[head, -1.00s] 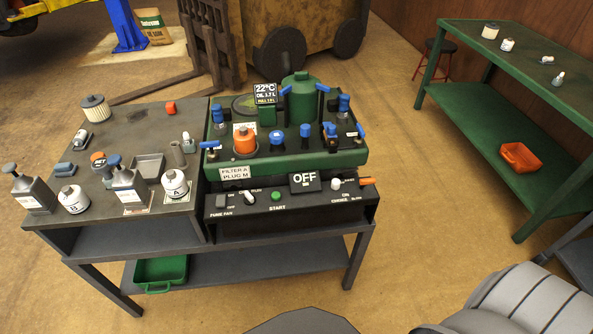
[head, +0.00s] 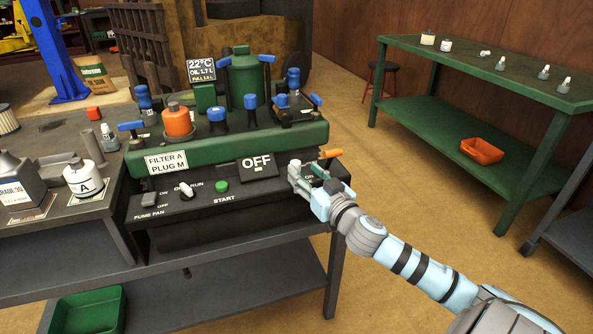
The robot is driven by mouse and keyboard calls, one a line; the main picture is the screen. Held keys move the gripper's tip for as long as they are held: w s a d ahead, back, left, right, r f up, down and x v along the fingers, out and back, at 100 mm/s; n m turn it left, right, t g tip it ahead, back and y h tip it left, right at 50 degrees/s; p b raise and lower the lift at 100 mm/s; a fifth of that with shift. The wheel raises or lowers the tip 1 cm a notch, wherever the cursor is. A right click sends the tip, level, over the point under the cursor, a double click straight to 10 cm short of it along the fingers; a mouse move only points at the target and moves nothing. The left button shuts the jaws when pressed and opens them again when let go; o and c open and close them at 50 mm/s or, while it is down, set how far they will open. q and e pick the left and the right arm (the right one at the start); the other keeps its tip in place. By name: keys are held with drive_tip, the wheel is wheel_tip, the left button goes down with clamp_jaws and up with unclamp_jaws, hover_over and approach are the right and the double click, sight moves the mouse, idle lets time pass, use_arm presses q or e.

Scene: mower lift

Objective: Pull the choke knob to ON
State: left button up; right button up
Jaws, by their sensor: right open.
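The choke knob (head: 295,164) is a small pale knob at the right end of the black control panel (head: 160,204). My right gripper (head: 303,179) reaches in from the lower right, with its fingertips at this knob. The jaws are open; whether they touch the knob or sit around it I cannot tell. The gripper hides the choke label and part of the panel. My left gripper is not in view.
An orange handle (head: 331,153) sticks out just behind my right gripper. A green shelf table (head: 420,95) stands at the right.

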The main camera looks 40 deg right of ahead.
sight(298, 165)
drive_tip(key=w, duration=0.3)
drive_tip(key=w+d, duration=0.1)
drive_tip(key=w, duration=0.1)
drive_tip(key=shift+w+b, duration=0.3)
drive_tip(key=shift+c, duration=0.3)
clamp_jaws()
